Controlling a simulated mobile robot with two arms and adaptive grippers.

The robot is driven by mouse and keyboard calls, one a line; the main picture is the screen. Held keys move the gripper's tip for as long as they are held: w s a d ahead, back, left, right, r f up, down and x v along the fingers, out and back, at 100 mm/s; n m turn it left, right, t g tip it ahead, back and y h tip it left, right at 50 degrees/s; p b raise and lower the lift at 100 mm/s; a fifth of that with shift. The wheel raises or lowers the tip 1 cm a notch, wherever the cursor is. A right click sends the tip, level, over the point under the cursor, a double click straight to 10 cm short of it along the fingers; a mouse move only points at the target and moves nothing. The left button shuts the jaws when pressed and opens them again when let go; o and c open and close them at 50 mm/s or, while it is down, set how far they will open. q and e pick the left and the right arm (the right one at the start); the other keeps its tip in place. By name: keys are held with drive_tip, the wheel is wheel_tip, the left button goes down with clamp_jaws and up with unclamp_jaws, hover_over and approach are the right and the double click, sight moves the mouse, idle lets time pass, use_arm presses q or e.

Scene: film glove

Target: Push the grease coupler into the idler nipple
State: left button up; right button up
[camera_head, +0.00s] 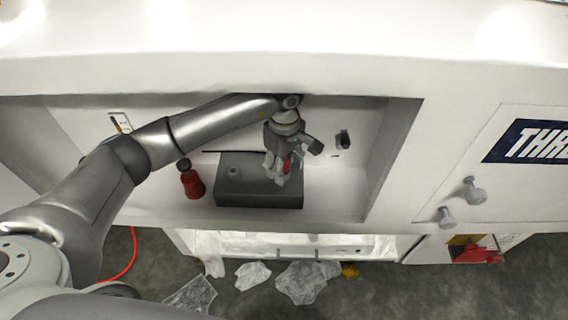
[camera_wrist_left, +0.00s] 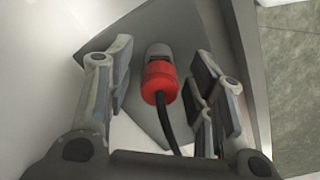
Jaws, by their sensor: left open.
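My left gripper (camera_head: 279,178) hangs over the right end of a dark grey block (camera_head: 258,198) inside a white recess. The gripper is open. In the left wrist view, a red coupler (camera_wrist_left: 158,84) with a grey end and a black hose lies between the two spread fingers (camera_wrist_left: 162,88), with gaps on both sides. In the head view only a bit of red (camera_head: 287,163) shows between the fingers. A short grey round fitting (camera_head: 233,172), perhaps the idler nipple, stands on the left part of the block. My right gripper is not in view.
A red bottle (camera_head: 192,182) with a dark top stands left of the block. A small dark fitting (camera_head: 343,139) is on the recess's back wall. Two pale knobs (camera_head: 474,190) sit on the right panel. Crumpled clear film (camera_head: 300,282) lies on the floor below.

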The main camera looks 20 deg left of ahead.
use_arm(q)
drive_tip(key=shift+r, duration=3.9)
